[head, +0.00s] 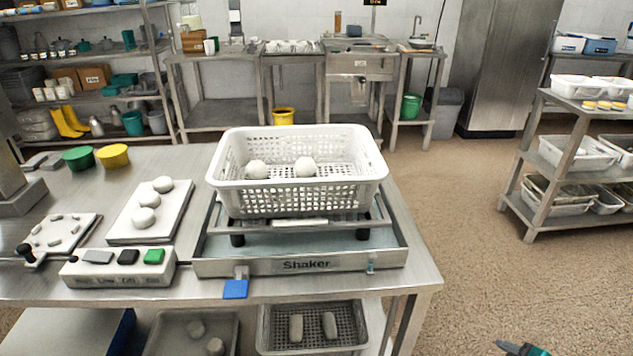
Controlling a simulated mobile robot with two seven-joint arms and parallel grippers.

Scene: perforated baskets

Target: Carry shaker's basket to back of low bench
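The shaker's basket (297,197) is white and perforated, and sits level on the raised platform of the shaker (300,265). The shaker stands near the right end of the steel table (410,290). I cannot tell which surface is the low bench. A dark tip with a teal part at the bottom right edge looks like part of my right gripper (518,349); it is cut off, well away from the basket, and its opening is hidden. My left gripper is not in view.
A button box (118,268), a white board (150,212) with round lumps and green and yellow lids are left of the shaker. A perforated tray (312,327) lies below the table. A shelf cart (540,190) stands right; open floor lies between.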

